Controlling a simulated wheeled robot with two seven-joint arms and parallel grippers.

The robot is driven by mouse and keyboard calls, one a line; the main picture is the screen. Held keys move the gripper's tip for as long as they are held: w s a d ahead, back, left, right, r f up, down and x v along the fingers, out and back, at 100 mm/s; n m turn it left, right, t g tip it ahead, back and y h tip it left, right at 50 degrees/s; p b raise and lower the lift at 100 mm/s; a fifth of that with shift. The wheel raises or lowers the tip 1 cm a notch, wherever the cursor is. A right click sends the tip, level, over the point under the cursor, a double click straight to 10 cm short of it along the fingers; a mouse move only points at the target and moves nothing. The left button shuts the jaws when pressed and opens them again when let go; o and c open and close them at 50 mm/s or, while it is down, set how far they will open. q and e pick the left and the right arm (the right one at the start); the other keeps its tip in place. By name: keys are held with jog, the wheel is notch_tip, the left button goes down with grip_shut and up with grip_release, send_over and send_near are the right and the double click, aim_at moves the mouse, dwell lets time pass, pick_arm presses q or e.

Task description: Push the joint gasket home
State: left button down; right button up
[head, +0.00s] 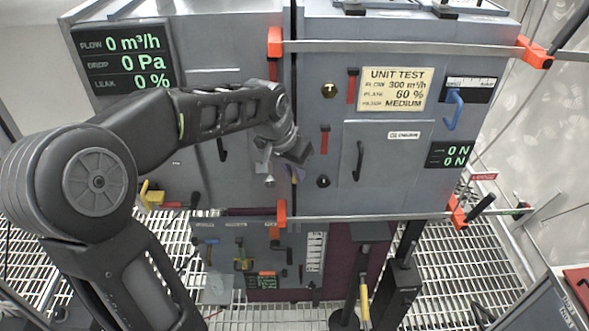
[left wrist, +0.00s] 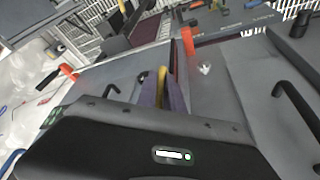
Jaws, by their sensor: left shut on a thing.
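Two grey steel housings meet at a narrow dark vertical joint (head: 293,90) in the head view. My left gripper (head: 296,172) is at this joint, on the lower part of the front. In the left wrist view its two purple-grey fingers (left wrist: 165,96) are close together with a narrow yellow piece (left wrist: 161,78) between them. I cannot tell whether this piece is the joint gasket. The fingers hide that part of the joint. No gasket shows clearly elsewhere along it. My right gripper is not in view.
Orange-ended clamp bars cross the front above (head: 400,47) and below (head: 370,217). Black door handles (head: 358,160), a blue hook (head: 454,108) and a sign reading UNIT TEST (head: 394,89) are to the right. A display (head: 124,57) is at left. Grating (head: 440,262) forms the floor.

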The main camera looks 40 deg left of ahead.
pick_arm(q)
jog(key=shift+w+a+r, duration=0.15)
jog(key=shift+w+a, duration=0.75)
jog(key=shift+w, duration=0.25)
jog(key=c, duration=1.6)
grip_release()
jog(key=shift+w, duration=0.1)
jog(key=shift+o, duration=0.6)
jog(key=v, duration=0.7)
jog(key=shift+r, duration=0.3)
